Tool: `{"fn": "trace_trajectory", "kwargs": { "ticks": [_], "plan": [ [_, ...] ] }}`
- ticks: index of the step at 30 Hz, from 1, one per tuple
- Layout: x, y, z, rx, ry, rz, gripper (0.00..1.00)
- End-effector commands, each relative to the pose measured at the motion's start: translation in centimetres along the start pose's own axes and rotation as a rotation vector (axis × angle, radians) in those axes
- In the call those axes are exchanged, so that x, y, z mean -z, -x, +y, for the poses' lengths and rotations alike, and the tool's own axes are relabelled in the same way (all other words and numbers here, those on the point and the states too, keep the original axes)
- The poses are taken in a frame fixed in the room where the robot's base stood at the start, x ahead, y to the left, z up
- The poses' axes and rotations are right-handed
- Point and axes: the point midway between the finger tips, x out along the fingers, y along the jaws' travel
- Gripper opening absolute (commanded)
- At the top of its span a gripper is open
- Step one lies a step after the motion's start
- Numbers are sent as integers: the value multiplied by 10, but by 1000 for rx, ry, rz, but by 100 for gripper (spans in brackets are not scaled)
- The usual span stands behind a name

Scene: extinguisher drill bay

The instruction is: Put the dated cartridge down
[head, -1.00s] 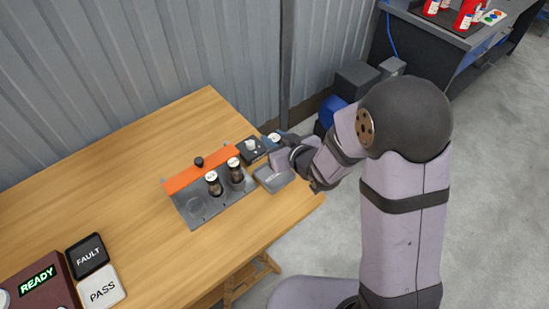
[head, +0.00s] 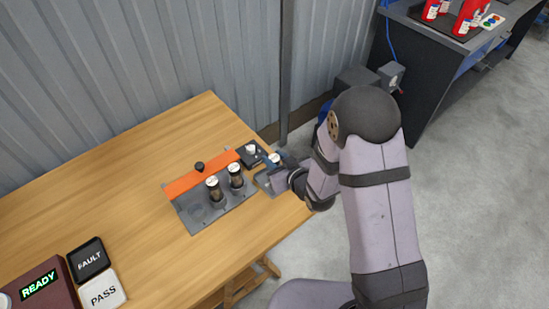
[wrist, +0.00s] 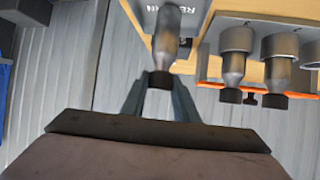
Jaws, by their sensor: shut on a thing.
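My gripper (head: 277,167) is shut on a cartridge at the right end of the bench. The cartridge's white top (head: 274,158) shows in the head view. In the wrist view the held cartridge (wrist: 167,45) is grey with a dark end, between the two fingers (wrist: 160,98). I cannot read a date on it. I cannot tell whether the cartridge touches the plate.
A grey rack (head: 192,216) with an orange bar (head: 186,182) holds two white-capped cartridges (head: 213,190) (head: 236,178) to the left. FAULT (head: 90,260) and PASS (head: 103,291) blocks lie front left.

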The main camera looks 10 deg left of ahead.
Motion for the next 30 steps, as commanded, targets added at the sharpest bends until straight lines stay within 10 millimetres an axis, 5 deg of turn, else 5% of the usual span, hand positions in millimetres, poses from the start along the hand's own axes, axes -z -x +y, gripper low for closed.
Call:
{"fn": "trace_trajectory", "kwargs": {
  "ticks": [14,15,17,30],
  "plan": [
    [-4,-3,0,0,1,3,0],
    [-5,-2,0,0,0,0,34],
    [-4,-2,0,0,0,0,46],
    [0,0,0,0,0,0,46]
  ]
}}
